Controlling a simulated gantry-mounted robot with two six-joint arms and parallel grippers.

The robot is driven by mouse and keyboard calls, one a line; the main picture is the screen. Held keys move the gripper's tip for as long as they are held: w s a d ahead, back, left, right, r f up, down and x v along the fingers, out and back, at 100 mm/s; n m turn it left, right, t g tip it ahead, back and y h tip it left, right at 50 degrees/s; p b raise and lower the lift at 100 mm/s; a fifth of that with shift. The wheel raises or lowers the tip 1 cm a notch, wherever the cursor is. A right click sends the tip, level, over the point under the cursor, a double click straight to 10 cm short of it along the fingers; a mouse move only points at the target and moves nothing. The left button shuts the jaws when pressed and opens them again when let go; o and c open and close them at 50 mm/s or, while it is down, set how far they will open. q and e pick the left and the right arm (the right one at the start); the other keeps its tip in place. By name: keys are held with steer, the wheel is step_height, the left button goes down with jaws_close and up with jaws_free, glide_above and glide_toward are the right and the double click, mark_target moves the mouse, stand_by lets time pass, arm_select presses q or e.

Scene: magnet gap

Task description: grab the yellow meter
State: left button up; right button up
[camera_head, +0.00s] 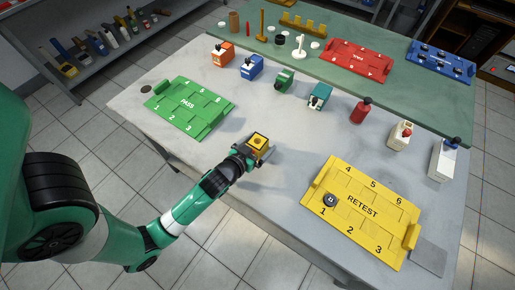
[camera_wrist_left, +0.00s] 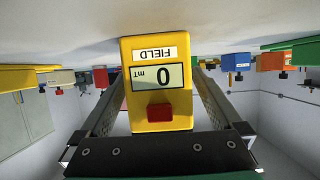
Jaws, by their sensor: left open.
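The yellow meter (camera_head: 257,140) stands on the grey table near its middle front. In the left wrist view the meter (camera_wrist_left: 157,90) appears upside down, with a FIELD label, a display reading 0 mT and a red button. My left gripper (camera_head: 259,148) is open, with one finger on each side of the meter. In the left wrist view a small gap seems to show beside the fingers; contact cannot be told. My right gripper is not in view.
A green PASS tray (camera_head: 190,105) lies to the left and a yellow RETEST tray (camera_head: 362,210) to the right, holding a dark round piece (camera_head: 330,200). Behind the meter stand several small devices, including a teal one (camera_head: 319,96) and a red one (camera_head: 361,112). The table around the meter is clear.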

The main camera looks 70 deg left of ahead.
mark_target(260, 138)
arm_select(q)
steer(key=shift+x, duration=0.95)
steer(key=c, duration=1.5)
steer(key=shift+r+p, duration=0.3)
steer(key=shift+r, duration=0.25)
step_height(260, 138, up, 3)
steer(key=shift+f+p, duration=0.2)
steer(key=shift+p, duration=0.75)
steer(key=d+r+p, duration=0.3)
steer(key=d+r, duration=0.2)
steer(key=r, duration=0.1)
steer(key=shift+d+r, duration=0.2)
steer(key=shift+d, duration=0.1)
steer(key=d+p, duration=0.1)
steer(key=d+r, duration=0.1)
steer(key=shift+d+r+p, duration=0.15)
steer(key=shift+d+p, duration=0.25)
steer(key=d+p, duration=0.1)
steer(key=p, duration=0.2)
steer(key=d+r+p, duration=0.1)
steer(key=d+p, duration=0.1)
steer(key=p, duration=0.1)
steer(key=d+r+p, duration=0.1)
steer(key=d+p, duration=0.1)
steer(key=p, duration=0.2)
steer(key=shift+d+f+p, duration=0.1)
steer(key=shift+d+p, duration=0.25)
steer(key=shift+d, duration=0.05)
